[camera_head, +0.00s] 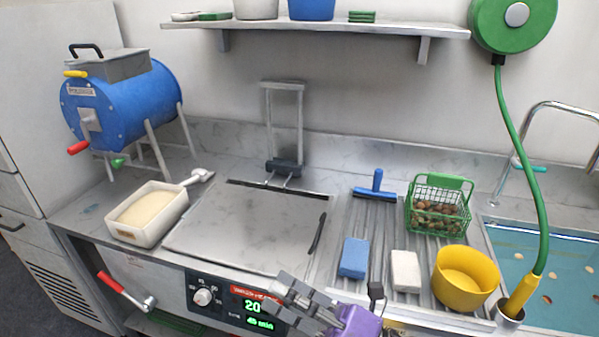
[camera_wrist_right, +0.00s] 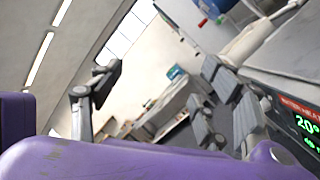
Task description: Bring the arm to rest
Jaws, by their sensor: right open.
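My right gripper (camera_head: 300,302) shows at the bottom middle of the head view, with grey fingers and a purple body. It is open and empty, in front of the counter's front edge by the control panel (camera_head: 232,302). In the right wrist view its grey fingers (camera_wrist_right: 228,105) point away from the purple housing, with nothing between them. The panel's red-lit display also shows at the right of the wrist view (camera_wrist_right: 303,120). My left gripper is not in view.
A flat metal plate (camera_head: 250,225) fills the counter's middle. A white tub (camera_head: 127,232) and blue drum (camera_head: 130,100) stand left. A green basket of chestnuts (camera_head: 422,190), a yellow bowl (camera_head: 465,283), blue sponge (camera_head: 354,258) and white block (camera_head: 405,270) are on the ribbed drainer. A water-filled sink (camera_head: 560,262) lies right.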

